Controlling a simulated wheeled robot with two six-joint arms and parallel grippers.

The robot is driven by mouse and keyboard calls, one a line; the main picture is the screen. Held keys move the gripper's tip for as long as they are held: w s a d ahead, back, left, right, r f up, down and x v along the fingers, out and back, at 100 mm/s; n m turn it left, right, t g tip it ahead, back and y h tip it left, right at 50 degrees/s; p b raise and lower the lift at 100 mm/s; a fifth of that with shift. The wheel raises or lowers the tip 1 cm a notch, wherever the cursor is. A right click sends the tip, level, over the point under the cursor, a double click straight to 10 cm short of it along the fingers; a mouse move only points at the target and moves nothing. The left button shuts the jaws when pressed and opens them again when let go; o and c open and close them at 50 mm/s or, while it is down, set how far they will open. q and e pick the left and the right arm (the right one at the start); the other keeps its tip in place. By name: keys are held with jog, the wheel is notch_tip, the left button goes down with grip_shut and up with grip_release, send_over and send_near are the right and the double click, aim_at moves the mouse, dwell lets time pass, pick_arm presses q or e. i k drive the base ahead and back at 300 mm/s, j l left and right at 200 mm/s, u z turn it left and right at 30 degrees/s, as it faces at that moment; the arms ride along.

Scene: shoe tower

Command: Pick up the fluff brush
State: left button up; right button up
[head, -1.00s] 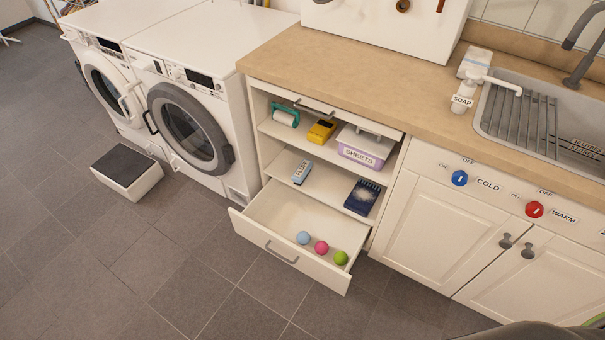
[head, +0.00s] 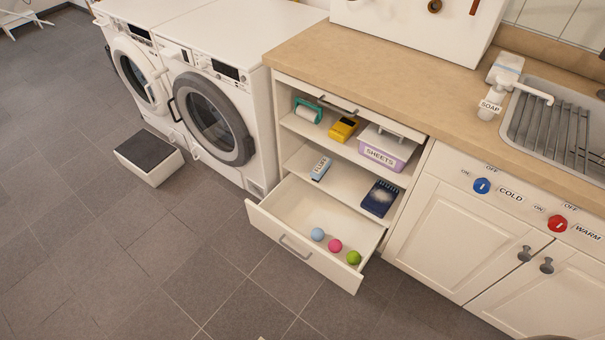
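No object is clearly recognisable as the fluff brush. On the open shelves, a small pale blue and white item (head: 321,168) with a dark label I cannot read surely lies on the middle shelf. A teal-framed item with a white roller (head: 307,111) lies on the upper shelf, at its left. Either could be the brush; I cannot tell which. Neither of my grippers is visible in the head view.
The upper shelf also holds a yellow item (head: 344,129) and a purple SHEETS box (head: 385,152). A dark blue box (head: 381,197) stands on the middle shelf. Below, an open drawer (head: 300,247) with three balls juts out. A low step (head: 149,157) stands by the washers. Grey floor is clear ahead.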

aim_at(316, 174)
jog(key=i+j+z, duration=0.15)
jog(key=i+j, duration=0.45)
jog(key=i+j+z, duration=0.1)
jog(key=i+j, duration=0.6)
jog(key=i+j+z, duration=0.15)
jog(key=i+j, duration=0.4)
jog(key=j, duration=0.2)
